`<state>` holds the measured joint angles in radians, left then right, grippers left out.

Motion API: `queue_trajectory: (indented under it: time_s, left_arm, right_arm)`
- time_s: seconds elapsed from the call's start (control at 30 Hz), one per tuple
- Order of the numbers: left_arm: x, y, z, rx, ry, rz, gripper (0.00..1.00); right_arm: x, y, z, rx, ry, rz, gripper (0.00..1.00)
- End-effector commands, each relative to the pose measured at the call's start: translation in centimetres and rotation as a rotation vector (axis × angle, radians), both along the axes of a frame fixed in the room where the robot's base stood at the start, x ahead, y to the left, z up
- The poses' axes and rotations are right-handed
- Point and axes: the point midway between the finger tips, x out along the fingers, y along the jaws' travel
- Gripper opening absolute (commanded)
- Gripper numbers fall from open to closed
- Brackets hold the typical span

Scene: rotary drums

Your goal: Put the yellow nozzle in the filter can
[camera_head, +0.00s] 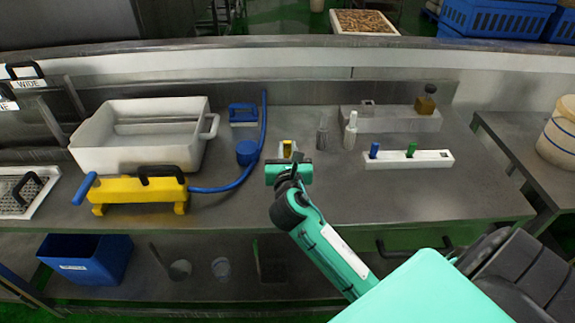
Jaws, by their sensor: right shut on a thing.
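My left gripper is not in view.
A white rack (435,159) with blue and green pieces stands to the right. A yellow device (140,190) with a blue hose (222,188) and a white tub (88,155) are left. The bench's front middle is clear beside my arm.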

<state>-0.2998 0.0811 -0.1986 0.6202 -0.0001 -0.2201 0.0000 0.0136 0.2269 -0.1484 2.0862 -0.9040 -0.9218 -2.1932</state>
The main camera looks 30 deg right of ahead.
Motion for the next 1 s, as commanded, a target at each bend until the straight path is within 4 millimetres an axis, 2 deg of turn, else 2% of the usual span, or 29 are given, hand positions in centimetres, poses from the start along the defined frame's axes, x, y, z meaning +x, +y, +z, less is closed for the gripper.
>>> queue_trajectory:
  time_s: [0.37,1.0]
  left_arm:
    - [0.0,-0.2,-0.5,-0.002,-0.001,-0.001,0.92]
    - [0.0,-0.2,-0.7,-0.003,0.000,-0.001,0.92]
  right_arm:
    - [0.0,0.0,-4.5,0.000,0.001,-0.001,0.00]
    - [0.0,0.0,-5.7,-0.002,0.001,0.000,0.00]
